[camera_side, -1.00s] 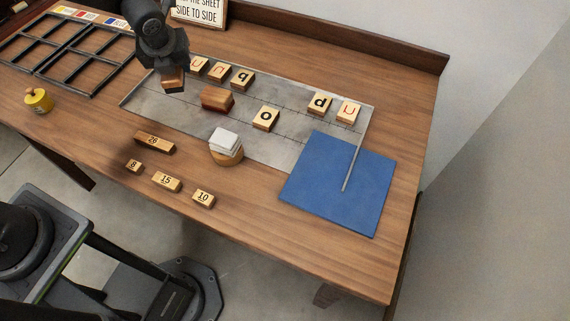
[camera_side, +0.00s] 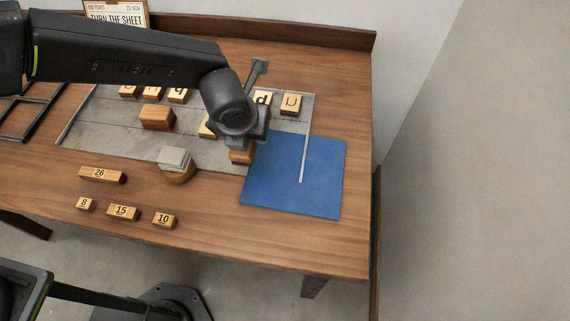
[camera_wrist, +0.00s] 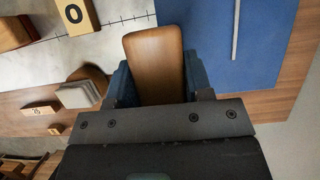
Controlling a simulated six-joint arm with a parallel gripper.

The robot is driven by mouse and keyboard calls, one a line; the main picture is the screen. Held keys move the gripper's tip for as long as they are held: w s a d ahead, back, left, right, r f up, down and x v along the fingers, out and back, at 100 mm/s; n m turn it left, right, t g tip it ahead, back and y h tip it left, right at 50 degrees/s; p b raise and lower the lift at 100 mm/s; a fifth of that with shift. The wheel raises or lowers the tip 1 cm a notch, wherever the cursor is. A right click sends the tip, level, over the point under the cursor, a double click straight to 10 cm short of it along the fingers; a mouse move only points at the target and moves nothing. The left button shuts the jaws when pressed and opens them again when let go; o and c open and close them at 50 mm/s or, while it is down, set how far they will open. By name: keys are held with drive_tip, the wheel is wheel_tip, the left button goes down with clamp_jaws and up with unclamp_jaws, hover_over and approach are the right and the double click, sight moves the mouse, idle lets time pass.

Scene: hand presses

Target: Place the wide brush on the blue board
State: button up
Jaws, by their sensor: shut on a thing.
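The blue board (camera_side: 275,180) lies flat at the right of the table, partly over the grey sheet's right end. It also shows at the upper right of the wrist view (camera_wrist: 270,55). My gripper (camera_side: 243,142) is by the board's upper left edge in the side view. It is shut on a brown wooden piece, which I take as the wide brush (camera_wrist: 155,60). Its smooth, rounded wooden end sticks out between the jaws in the wrist view. In the side view only a small part of the brush (camera_side: 241,156) shows below the gripper; its bristles cannot be made out.
A thin pale rod (camera_side: 304,160) lies across the board. A stack of pale pads (camera_side: 174,158) stands left of my gripper. The board's lower part is clear.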

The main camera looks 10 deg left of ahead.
hover_over(283, 169)
drive_tip(key=s, duration=0.1)
wheel_tip(283, 169, down, 4)
drive_tip(key=shift+s+a+f, duration=0.1)
drive_tip(key=shift+f, duration=2.05)
drive_tip(key=shift+f, duration=0.15)
drive_tip(key=o, duration=0.7)
drive_tip(key=v, duration=1.2)
drive_tip(key=shift+s, duration=0.1)
